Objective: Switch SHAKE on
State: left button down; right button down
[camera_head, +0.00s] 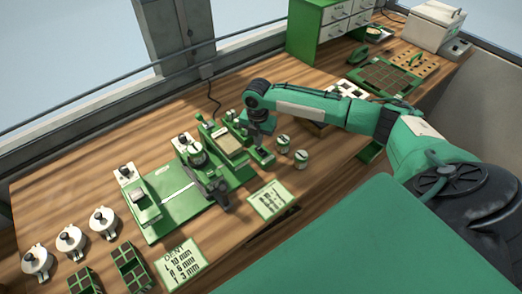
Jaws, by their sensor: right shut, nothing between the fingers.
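The green seeder machine (165,215) stands on the wooden table, with upright parts along it and a tan tray section (232,146) at its far right end. A small green box (265,158) is at that right end, just under my right gripper (260,139). The right gripper points down, shut and empty. I cannot tell whether it touches the box. No SHAKE label or switch is readable at this size, so its position cannot be told. My left gripper is not in view.
Two small pots (283,144) stand right of the machine. A green-edged card (270,199) and a lettered DENT card (180,262) lie in front. Several white lidded pots (103,222) are at left. A drawer cabinet (325,28) and seed tray (385,76) are behind.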

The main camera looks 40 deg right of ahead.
aim_at(258, 148)
jog(key=shift+f+b, duration=0.35)
jog(key=shift+f, duration=0.65)
dwell(0.9)
notch_tip(258, 148, up, 7)
jog(key=p, duration=0.7)
jog(key=shift+r, duration=0.1)
dwell(0.4)
